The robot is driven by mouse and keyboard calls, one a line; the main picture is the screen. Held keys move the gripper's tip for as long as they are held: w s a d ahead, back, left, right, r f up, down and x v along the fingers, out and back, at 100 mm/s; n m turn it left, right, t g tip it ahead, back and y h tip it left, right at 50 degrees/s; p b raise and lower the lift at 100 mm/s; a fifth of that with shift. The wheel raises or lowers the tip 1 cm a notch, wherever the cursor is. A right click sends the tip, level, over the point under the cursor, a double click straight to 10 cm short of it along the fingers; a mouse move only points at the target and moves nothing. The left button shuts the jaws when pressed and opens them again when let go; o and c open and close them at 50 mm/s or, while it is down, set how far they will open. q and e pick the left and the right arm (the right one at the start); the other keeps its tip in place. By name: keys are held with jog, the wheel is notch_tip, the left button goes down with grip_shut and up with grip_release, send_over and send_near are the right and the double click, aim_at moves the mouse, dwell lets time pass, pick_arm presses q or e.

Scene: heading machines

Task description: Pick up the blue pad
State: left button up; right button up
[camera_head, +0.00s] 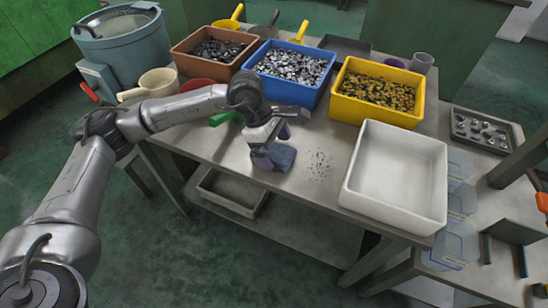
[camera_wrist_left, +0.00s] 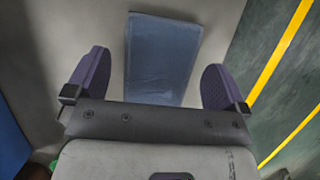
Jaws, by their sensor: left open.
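The blue pad (camera_head: 283,157) lies flat on the metal table near its front edge. My left gripper (camera_head: 269,147) is just above the pad, coming from the left and partly covering it in the head view. In the left wrist view the blue pad (camera_wrist_left: 162,55) lies between the two purple fingers of my open left gripper (camera_wrist_left: 155,85). A gap shows on both sides of the pad, and the fingers do not appear to grip it. The pad's near end is hidden by the gripper body. My right gripper is not in view.
Behind stand a brown bin (camera_head: 199,66), a blue bin (camera_head: 313,95) and a yellow bin (camera_head: 376,116) with small parts. An empty white tray (camera_head: 403,175) is to the right. Dark specks (camera_head: 320,166) lie between pad and tray. The table's front edge is close to the pad.

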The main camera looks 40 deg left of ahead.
aim_at(283, 154)
pick_arm(q)
jog(key=shift+d+f, duration=0.2)
jog(key=shift+f, duration=0.25)
jog(key=shift+f, duration=0.2)
dwell(0.5)
jog(key=c, duration=0.9)
jog(key=shift+c, duration=0.2)
notch_tip(283, 154, up, 5)
jog(key=p, duration=0.2)
jog(key=shift+p, duration=0.35)
jog(key=d+r+p, duration=0.4)
jog(key=d+r, duration=0.2)
jog(key=d, duration=0.5)
jog(key=shift+d+r, duration=0.25)
jog(key=shift+d, duration=0.05)
